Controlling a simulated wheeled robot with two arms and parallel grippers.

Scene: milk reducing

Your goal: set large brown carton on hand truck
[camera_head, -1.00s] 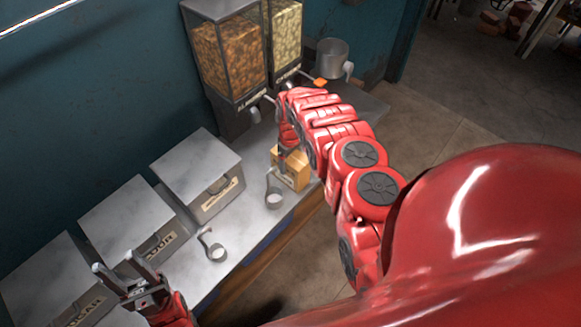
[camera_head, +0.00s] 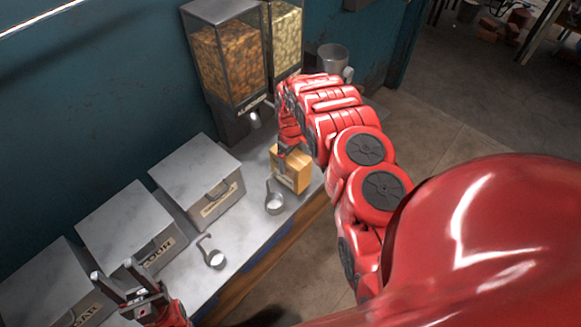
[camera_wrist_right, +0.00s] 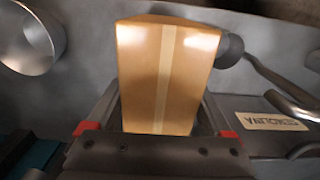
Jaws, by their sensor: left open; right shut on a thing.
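The brown carton (camera_head: 291,169), with a lighter tape strip, is at the counter's right part, under my right arm. In the right wrist view the carton (camera_wrist_right: 168,75) fills the middle, between the fingers of my right gripper (camera_wrist_right: 160,125), which is shut on it. In the head view the right gripper (camera_head: 283,150) is partly hidden by its own arm. I cannot tell whether the carton touches the counter. My left gripper (camera_head: 123,285) is open and empty at the lower left, over the bins. No hand truck is in view.
Metal lidded bins (camera_head: 197,180) line the wall on the counter (camera_head: 235,248). Two measuring scoops (camera_head: 274,202) lie in front of them. Two clear dispensers (camera_head: 228,65) and a metal pot (camera_head: 333,60) stand at the back. Open floor (camera_head: 470,125) lies to the right.

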